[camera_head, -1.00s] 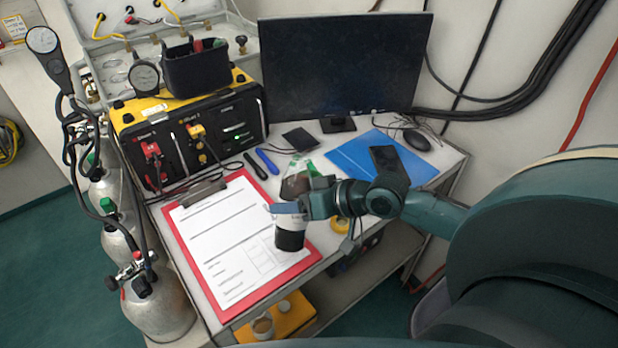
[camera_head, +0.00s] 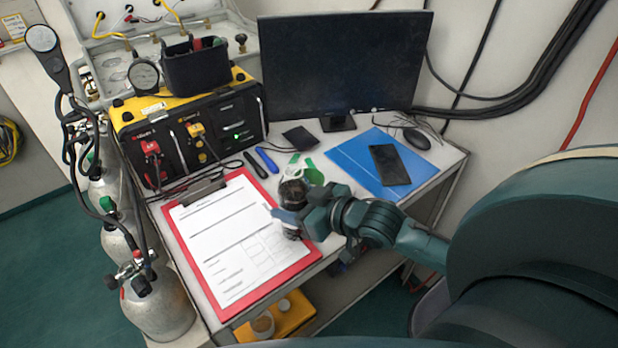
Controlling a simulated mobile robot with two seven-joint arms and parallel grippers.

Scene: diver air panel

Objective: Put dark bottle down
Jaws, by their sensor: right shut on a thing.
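My right gripper (camera_head: 287,217) is shut on the dark bottle (camera_head: 293,190), around its middle. The brownish upper part shows above the fingers. A small dark lower part shows below them, and the rest is hidden by the gripper. The bottle is over the right edge of the red clipboard (camera_head: 257,296), near the front of the desk. I cannot tell whether its base touches the surface. My left gripper is not in view.
A green and white item (camera_head: 313,174) stands just behind the bottle. A blue folder (camera_head: 350,160) with a phone (camera_head: 389,165) lies to the right. Two pens (camera_head: 266,160) lie behind. The yellow and black air panel (camera_head: 190,130) and monitor (camera_head: 345,65) stand at the back.

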